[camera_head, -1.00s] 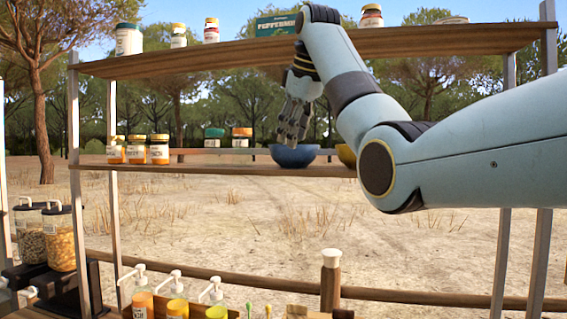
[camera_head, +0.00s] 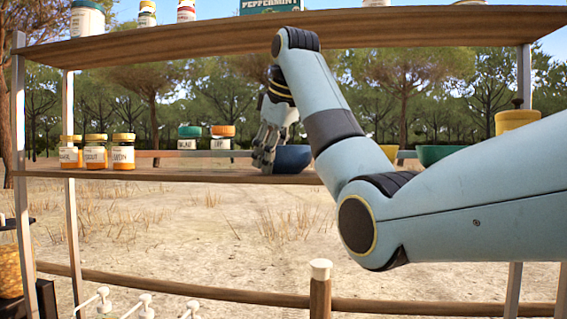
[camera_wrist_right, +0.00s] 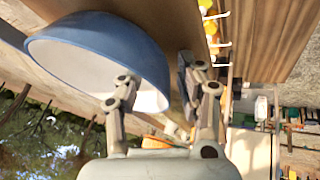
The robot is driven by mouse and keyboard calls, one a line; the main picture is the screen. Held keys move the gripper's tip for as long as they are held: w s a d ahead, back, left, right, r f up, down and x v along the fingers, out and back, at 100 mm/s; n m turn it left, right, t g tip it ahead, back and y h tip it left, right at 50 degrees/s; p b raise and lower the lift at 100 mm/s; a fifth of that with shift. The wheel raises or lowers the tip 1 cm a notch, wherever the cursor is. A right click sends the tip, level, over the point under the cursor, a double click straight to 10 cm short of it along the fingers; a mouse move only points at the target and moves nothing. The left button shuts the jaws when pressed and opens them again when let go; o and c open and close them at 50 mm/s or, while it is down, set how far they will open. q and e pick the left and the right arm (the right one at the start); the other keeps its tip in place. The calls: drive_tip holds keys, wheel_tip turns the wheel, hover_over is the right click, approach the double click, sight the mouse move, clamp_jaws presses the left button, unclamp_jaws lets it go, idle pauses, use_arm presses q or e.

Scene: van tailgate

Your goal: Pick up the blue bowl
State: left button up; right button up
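The blue bowl (camera_head: 293,159) stands on the lower wooden shelf, partly hidden by my right gripper. My right gripper (camera_head: 265,158) is low at the bowl's left side in the head view, pointing down. In the right wrist view the blue bowl (camera_wrist_right: 110,42) shows its outer wall and pale inside. There my right gripper (camera_wrist_right: 157,82) is open: one finger overlaps the bowl's opening, the other is outside the wall, with a gap to it. Whether the near finger touches the bowl I cannot tell. My left gripper is not in view.
Several orange-filled jars (camera_head: 96,153) and two more jars (camera_head: 205,145) stand left of the gripper on the lower shelf (camera_head: 190,174). A green bowl (camera_head: 436,153) and a yellow pot (camera_head: 516,121) are to the right. The upper shelf (camera_head: 190,36) runs overhead.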

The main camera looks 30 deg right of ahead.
drive_tip(key=shift+w+f, duration=0.1)
drive_tip(key=shift+f, duration=0.05)
drive_tip(key=shift+s+a, duration=0.2)
drive_tip(key=shift+s+r, duration=0.1)
drive_tip(key=shift+r, duration=0.1)
drive_tip(key=shift+c, duration=1.1)
drive_tip(key=shift+d+f, duration=0.1)
clamp_jaws()
